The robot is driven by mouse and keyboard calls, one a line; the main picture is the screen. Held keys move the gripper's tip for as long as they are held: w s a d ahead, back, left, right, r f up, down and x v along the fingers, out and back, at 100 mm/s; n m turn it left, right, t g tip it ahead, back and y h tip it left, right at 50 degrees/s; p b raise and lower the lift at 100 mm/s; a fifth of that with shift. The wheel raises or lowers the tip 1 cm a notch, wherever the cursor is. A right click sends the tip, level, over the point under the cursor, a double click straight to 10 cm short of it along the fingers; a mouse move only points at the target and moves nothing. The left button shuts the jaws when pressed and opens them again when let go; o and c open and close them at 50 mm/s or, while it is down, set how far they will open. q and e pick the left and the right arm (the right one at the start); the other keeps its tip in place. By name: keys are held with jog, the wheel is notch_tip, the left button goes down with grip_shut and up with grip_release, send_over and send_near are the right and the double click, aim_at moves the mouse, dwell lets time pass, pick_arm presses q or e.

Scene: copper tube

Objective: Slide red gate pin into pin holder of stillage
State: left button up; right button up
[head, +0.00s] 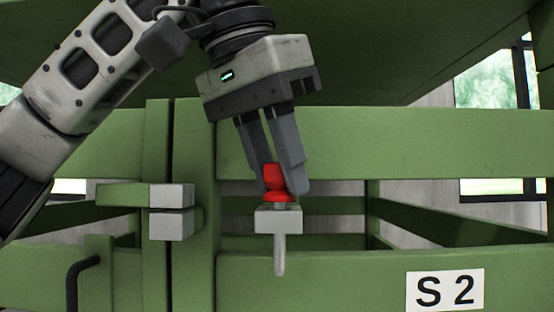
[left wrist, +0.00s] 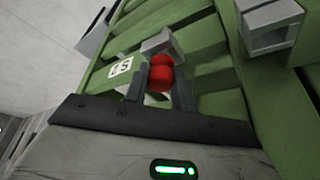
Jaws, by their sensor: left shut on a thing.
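The red gate pin (head: 274,180) has a red head with a flange and a thin grey shank. My left gripper (head: 283,190) is shut on the red head from above, with the pin upright. The grey pin holder (head: 278,219) is right below the flange, with a small gap between them. The shank's lower end (head: 280,258) shows under the holder, and the holder hides its middle, so the shank appears to run through it. In the left wrist view the red head (left wrist: 160,74) is between the fingers, with a grey block (left wrist: 157,42) just beyond. My right gripper is not in view.
The green stillage (head: 370,140) has rails and posts around the holder, and a broad green panel overhead (head: 400,60). Two grey blocks (head: 170,208) sit on the left post. A black hook (head: 78,280) is at lower left. An "S 2" label (head: 445,290) is at lower right.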

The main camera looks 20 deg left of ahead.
pick_arm(q)
jog(key=shift+f, duration=0.5)
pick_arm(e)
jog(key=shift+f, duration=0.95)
pick_arm(q)
jog(key=o, duration=1.1)
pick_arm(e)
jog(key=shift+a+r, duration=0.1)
pick_arm(q)
jog(key=shift+p+v, duration=0.3)
jog(key=shift+v, duration=0.55)
jog(key=p+v, duration=0.7)
jog(key=v, duration=0.7)
jog(key=shift+r+p, duration=0.3)
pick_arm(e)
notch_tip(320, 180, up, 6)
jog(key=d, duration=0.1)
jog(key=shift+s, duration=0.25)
